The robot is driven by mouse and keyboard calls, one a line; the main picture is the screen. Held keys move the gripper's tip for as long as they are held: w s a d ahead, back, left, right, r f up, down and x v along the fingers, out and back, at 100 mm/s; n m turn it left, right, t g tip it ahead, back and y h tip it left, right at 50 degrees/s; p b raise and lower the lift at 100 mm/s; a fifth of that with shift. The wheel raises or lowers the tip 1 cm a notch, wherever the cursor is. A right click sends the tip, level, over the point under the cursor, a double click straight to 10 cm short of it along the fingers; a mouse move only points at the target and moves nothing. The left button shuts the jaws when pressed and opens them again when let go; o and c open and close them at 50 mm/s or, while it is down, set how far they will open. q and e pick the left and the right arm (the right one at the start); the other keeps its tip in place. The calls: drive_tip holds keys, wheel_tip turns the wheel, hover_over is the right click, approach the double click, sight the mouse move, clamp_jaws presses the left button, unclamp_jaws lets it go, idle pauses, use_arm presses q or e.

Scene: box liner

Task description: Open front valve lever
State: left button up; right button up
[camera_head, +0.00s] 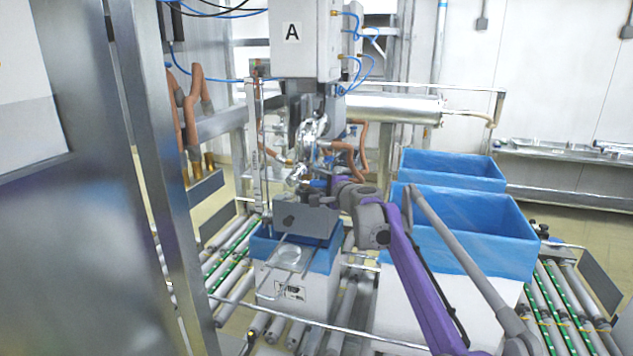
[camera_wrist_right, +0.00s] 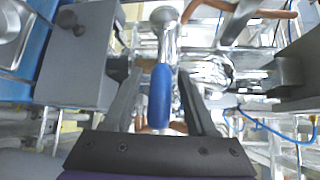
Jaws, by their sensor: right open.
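The front valve lever has a blue grip and a shiny metal shank. In the right wrist view, the blue grip (camera_wrist_right: 161,95) lies between the two dark fingers of my right gripper (camera_wrist_right: 160,98). The fingers are open, with a gap visible on each side of the grip. In the head view, my right gripper (camera_head: 330,185) reaches from the right to the valve, below the metal fittings (camera_head: 312,130) of the machine marked A. The lever is small there and partly hidden by the gripper and a grey box-shaped part. My left gripper is not in view.
A white box with blue liner (camera_head: 325,262) stands on the roller conveyor under the valve. Larger blue-lined boxes (camera_head: 470,200) stand to the right. Orange hoses (camera_head: 190,110) and metal frame posts (camera_head: 150,150) stand at left. A grey block (camera_wrist_right: 75,55) sits close left of the fingers.

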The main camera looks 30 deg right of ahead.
drive_tip(key=shift+w+f, duration=0.1)
drive_tip(key=shift+w, duration=0.15)
clamp_jaws()
idle(1.4)
